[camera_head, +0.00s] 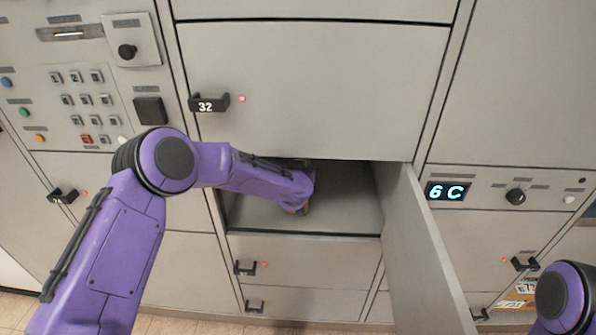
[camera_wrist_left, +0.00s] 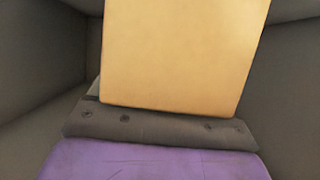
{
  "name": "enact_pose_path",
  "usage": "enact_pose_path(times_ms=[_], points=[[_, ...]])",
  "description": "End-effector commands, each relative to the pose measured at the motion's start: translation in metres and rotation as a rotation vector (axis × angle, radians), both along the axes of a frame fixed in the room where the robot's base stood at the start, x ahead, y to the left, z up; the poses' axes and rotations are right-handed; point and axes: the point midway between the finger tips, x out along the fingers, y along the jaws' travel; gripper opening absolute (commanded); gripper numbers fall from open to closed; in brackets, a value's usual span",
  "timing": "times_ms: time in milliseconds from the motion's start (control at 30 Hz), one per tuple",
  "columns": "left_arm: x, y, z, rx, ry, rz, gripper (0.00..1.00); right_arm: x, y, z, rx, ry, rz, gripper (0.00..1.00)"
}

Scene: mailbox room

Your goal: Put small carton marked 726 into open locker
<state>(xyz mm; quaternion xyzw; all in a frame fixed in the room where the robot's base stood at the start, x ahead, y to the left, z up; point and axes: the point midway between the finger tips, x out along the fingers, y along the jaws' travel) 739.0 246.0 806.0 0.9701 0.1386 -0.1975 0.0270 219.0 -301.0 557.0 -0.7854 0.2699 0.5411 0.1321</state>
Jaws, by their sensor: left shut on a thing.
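The open locker (camera_head: 345,205) is in the middle of the head view, with its door (camera_head: 425,255) swung out to the right. My left arm reaches into it from the left. In the left wrist view, a plain tan carton (camera_wrist_left: 180,50) fills the upper middle, right against my left gripper (camera_wrist_left: 155,125), which is shut on it. Grey locker walls surround it there. In the head view only a small brownish bit shows beyond my wrist; the rest is hidden. No 726 marking is visible on the carton. My right gripper is out of view.
A closed door marked 32 (camera_head: 315,90) is above the opening, and closed doors with handles are below and beside it. A keypad panel (camera_head: 85,100) is at the left. A display reading 6 C (camera_head: 447,191) is at the right. A labelled tan item (camera_head: 520,290) shows low right.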

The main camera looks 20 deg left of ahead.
Motion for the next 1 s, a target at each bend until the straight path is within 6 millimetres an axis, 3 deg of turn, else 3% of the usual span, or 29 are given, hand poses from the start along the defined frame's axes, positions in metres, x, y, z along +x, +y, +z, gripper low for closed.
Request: enact_pose_path(times_ms=[233,267,300,333,667,1000], points=[[0.000,-0.001,-0.001,0.001,-0.002,-0.001,0.02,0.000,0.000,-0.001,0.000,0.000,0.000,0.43],[0.000,-0.001,-0.002,0.001,0.000,-0.001,0.82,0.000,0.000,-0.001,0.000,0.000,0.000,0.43],[0.000,-0.001,-0.002,0.001,0.000,-0.001,0.95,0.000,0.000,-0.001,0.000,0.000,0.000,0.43],[0.000,-0.001,-0.002,0.001,0.000,-0.001,1.00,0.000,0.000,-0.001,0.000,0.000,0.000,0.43],[-0.008,-0.004,0.006,0.000,0.000,-0.003,1.00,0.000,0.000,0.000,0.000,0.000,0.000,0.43],[-0.082,-0.025,0.038,0.000,-0.001,-0.002,1.00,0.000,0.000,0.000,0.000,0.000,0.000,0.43]])
